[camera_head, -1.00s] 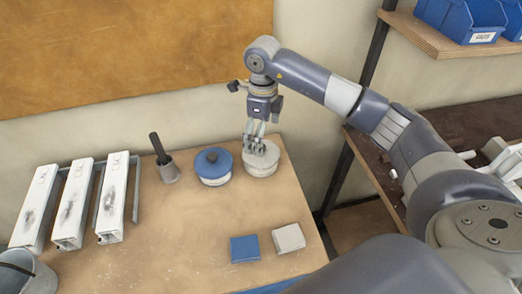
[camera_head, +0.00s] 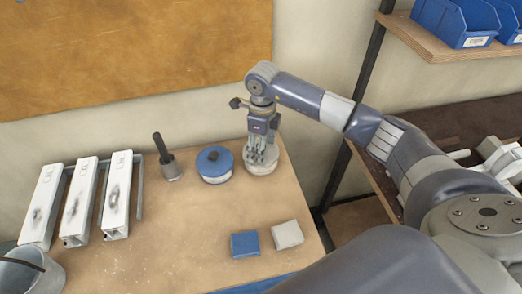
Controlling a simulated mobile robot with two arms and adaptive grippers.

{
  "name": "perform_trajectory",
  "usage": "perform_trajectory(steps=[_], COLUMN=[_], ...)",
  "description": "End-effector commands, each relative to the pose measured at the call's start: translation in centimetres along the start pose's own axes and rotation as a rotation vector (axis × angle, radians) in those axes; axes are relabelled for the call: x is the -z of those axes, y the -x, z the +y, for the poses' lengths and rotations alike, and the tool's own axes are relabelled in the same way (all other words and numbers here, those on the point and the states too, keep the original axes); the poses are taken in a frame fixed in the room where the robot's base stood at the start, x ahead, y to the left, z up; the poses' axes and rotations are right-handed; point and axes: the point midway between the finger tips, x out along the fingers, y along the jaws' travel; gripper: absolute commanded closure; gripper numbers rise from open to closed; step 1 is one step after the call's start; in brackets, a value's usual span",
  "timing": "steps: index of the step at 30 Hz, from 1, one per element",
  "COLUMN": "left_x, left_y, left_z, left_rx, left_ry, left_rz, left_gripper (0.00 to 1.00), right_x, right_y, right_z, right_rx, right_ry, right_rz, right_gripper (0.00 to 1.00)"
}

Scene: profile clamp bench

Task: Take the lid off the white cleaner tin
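The white cleaner tin (camera_head: 263,170) stands upright near the back right of the bench, with its pale lid on top. My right gripper (camera_head: 262,159) points straight down over the middle of this lid, its fingertips at the lid's top. The fingers cover the lid's centre, so I cannot tell whether they are closed on a knob. My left gripper is not in view.
A tin with a blue lid (camera_head: 214,161) stands just left of the white tin. White profiles (camera_head: 79,203), a grey bucket (camera_head: 30,272), a blue block (camera_head: 245,244) and a pale block (camera_head: 287,234) are also on the bench. The bench middle is clear.

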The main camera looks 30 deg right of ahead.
Motion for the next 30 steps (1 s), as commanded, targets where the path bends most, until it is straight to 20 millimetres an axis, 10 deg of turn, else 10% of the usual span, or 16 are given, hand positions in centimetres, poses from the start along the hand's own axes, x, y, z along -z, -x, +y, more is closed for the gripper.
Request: perform_trajectory(steps=[8,30], left_x=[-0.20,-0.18], left_y=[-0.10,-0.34], left_z=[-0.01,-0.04], left_rx=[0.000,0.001], left_ry=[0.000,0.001], left_rz=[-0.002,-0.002], left_gripper=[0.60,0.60], right_x=[0.40,0.65], right_y=[-0.72,-0.88], right_z=[-0.15,-0.24], right_rx=[0.004,0.004], right_ry=[-0.004,-0.006], right_rz=[0.012,0.019], right_gripper=[0.82,0.88])
